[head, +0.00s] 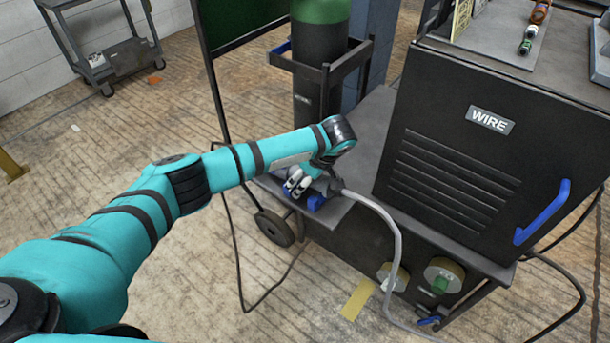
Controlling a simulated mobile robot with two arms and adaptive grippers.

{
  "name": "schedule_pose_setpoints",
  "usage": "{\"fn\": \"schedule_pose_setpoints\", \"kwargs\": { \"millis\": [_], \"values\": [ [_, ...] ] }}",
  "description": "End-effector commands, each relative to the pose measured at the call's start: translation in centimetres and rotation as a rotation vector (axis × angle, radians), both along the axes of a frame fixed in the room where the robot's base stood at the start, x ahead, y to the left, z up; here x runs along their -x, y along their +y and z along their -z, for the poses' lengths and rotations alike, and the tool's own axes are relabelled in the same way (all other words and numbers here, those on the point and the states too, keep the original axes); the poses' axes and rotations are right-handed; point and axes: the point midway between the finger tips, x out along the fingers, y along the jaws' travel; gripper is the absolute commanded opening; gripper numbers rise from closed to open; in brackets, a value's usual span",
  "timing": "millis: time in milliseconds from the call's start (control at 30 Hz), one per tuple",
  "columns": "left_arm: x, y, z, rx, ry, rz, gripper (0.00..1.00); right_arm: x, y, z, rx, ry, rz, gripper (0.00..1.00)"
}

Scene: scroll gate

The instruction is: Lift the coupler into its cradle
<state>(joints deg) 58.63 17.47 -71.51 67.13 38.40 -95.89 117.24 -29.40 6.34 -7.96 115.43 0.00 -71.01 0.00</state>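My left arm reaches in from the left to the front corner of the black welding cart. My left gripper (299,184) is at the cart's left shelf, beside a blue block (316,202) that looks like the cradle. A dark fitting (336,187), likely the coupler, sits at the end of a grey hose (385,215) just right of the gripper. My wrist and fingers partly hide the spot. I cannot tell whether the fingers are closed on anything, or whether the coupler rests in the cradle. My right gripper is out of view.
A black cabinet marked WIRE (490,121) with a blue handle (543,212) stands on the right. A green and black gas cylinder (318,60) stands behind my wrist in a rack. A grey trolley (108,62) is at the back left. The floor between is mostly clear.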

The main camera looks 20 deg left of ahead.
Motion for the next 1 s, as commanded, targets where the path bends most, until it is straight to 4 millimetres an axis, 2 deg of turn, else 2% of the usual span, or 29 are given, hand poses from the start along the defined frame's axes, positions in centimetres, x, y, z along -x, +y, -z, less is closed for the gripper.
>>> {"fn": "schedule_pose_setpoints", "kwargs": {
  "millis": [33,200,233,633,767,1000],
  "values": [
    [0.9,0.0,1.5,-0.001,0.029,0.000,0.66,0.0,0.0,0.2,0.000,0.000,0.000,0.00],
    [0.9,-0.1,1.3,0.000,0.027,0.001,0.88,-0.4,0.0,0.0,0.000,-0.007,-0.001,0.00],
    [0.9,-0.1,1.3,0.000,0.027,0.001,0.90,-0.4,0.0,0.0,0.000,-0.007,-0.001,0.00],
    [1.0,-0.4,0.9,0.001,0.028,0.002,0.90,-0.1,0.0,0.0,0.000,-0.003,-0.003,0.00],
    [1.1,-1.0,-0.7,0.003,0.025,0.003,0.90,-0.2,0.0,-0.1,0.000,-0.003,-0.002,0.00],
    [1.6,-3.2,-5.7,0.005,0.020,0.007,0.90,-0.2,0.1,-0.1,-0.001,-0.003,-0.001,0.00]
  ]
}}
